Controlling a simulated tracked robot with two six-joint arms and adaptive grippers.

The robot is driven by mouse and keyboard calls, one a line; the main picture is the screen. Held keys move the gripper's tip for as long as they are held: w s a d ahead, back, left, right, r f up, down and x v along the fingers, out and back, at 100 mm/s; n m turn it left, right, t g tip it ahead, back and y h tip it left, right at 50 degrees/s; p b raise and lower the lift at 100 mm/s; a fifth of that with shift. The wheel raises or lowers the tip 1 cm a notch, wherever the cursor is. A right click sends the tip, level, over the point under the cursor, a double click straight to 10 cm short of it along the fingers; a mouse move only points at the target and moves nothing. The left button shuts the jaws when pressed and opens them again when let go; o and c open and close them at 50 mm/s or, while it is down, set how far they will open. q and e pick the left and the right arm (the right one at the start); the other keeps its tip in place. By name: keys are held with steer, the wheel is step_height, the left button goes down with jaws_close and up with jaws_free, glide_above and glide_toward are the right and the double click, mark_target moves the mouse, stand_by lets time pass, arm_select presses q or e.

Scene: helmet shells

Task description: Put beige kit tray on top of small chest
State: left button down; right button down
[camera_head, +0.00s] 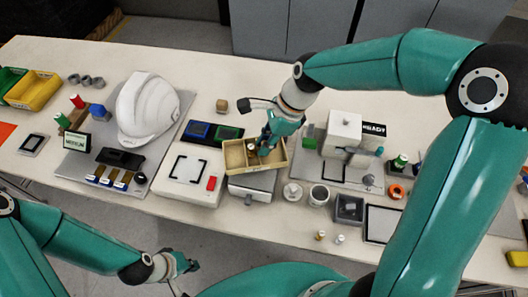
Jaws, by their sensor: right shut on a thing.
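The beige kit tray (240,171) is a shallow, open box with compartments and a few small things inside. My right gripper (262,149) reaches down into it from above and is shut on it. The small chest (254,188), a light grey box, shows below the tray's near side. The tray covers much of its top; I cannot tell whether the two touch. The tray sits slightly turned relative to the chest. My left gripper (184,265) is low in the picture, in front of the table and away from both; its jaws are too small to read.
A white helmet shell (148,106) stands on a grey mat to the left. A white panel (187,176) with a red block lies left of the chest. A white machine (344,135) stands right. Small cups (319,195) sit right of the chest.

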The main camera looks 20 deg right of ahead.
steer(key=shift+f, duration=2.3)
steer(key=shift+f, duration=0.1)
steer(key=c, duration=1.1)
jaws_free()
steer(key=shift+r, duration=0.2)
steer(key=v, duration=1.2)
steer(key=shift+f, duration=0.1)
